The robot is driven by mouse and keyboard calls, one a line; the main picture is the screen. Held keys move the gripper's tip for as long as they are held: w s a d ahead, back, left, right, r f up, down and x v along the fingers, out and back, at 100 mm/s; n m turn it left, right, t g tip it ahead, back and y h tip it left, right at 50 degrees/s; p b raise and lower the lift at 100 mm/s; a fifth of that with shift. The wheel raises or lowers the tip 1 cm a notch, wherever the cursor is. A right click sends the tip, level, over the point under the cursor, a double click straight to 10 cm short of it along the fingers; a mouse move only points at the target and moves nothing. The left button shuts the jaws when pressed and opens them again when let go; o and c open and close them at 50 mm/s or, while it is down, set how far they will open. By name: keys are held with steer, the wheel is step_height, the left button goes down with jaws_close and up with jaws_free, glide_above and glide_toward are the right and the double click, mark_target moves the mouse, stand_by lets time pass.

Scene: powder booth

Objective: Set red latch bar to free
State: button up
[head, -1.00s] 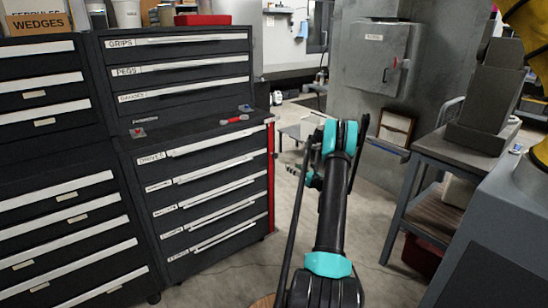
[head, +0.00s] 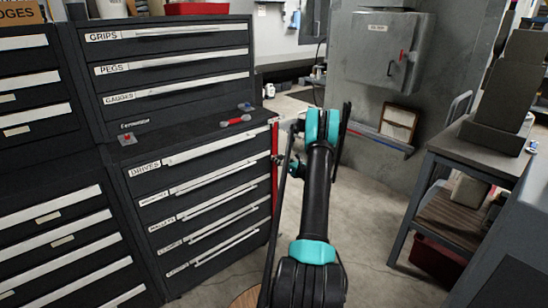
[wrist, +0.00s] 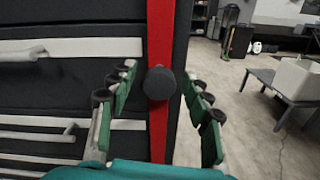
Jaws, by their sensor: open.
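The red latch bar (head: 274,195) is a narrow upright strip on the right front edge of the dark drawer cabinet. In the wrist view the bar (wrist: 159,35) runs vertically through the middle, with a round dark knob (wrist: 158,84) on it. My gripper (wrist: 159,76) is open, one finger to the left of the bar and one to the right. The knob appears between the fingers; I cannot tell how deep it sits or whether anything touches. In the head view my gripper (head: 287,162) is small, beside the bar, and partly hidden by my arm.
The drawer cabinet (head: 190,135) has labelled drawers with long pale handles. A grey wall box (head: 385,48) with a small red handle is behind. A metal side table (head: 470,140) stands at the right. Grey floor (head: 365,215) lies open between cabinet and table.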

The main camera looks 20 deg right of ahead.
steer(key=shift+w, duration=0.1)
steer(key=shift+a, duration=0.1)
jaws_close()
stand_by(0.3)
steer(key=shift+w+d, duration=0.25)
steer(key=shift+d, duration=0.4)
steer(key=shift+w+d, duration=0.2)
steer(key=shift+d, duration=0.45)
steer(key=shift+w+d, duration=0.25)
steer(key=shift+d, duration=0.4)
jaws_free()
steer(key=shift+s, duration=0.1)
